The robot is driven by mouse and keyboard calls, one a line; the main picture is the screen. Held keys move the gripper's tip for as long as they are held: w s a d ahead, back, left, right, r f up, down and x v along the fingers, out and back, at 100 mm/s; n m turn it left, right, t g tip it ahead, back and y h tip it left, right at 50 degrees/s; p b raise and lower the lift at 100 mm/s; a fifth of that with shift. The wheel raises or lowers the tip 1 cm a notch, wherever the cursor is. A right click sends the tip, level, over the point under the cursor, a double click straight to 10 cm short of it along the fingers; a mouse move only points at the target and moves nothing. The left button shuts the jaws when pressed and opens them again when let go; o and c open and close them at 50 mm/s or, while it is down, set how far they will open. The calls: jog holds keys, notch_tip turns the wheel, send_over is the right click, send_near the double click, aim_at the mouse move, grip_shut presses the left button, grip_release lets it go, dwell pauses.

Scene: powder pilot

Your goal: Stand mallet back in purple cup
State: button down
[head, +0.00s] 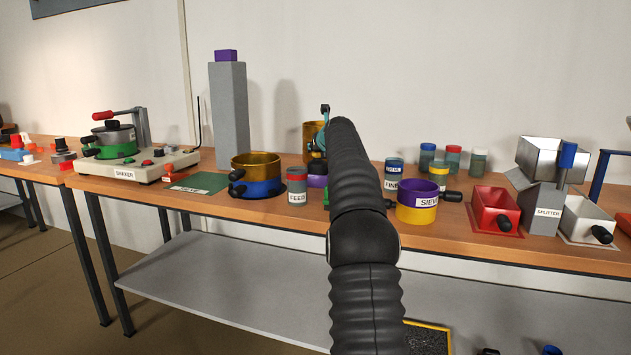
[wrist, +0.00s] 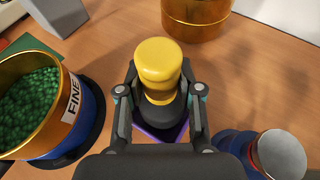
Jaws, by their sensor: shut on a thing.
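In the wrist view my gripper (wrist: 160,95) is shut on the mallet, gripping it just below its rounded yellow head (wrist: 158,68). The head points up toward the camera. A purple edge, seemingly the purple cup (wrist: 166,137), shows below the mallet between my fingers. My gripper hides most of it, and I cannot tell whether the mallet's lower end is inside it. In the head view a small purple object, likely the cup (head: 317,181), stands beside my arm. My arm hides the mallet and most of my gripper there.
A gold and blue pan (wrist: 75,110) labelled FINE, full of green beads, stands left. A gold vessel (wrist: 195,15) is behind. The FEED jar (head: 297,187) and a grey pillar (head: 229,115) are left of my arm.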

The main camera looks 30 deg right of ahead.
jog(key=shift+f, duration=0.6)
jog(key=c, duration=0.7)
grip_release()
jog(key=shift+f, duration=0.15)
jog(key=shift+s, duration=0.1)
jog(key=v, duration=1.2)
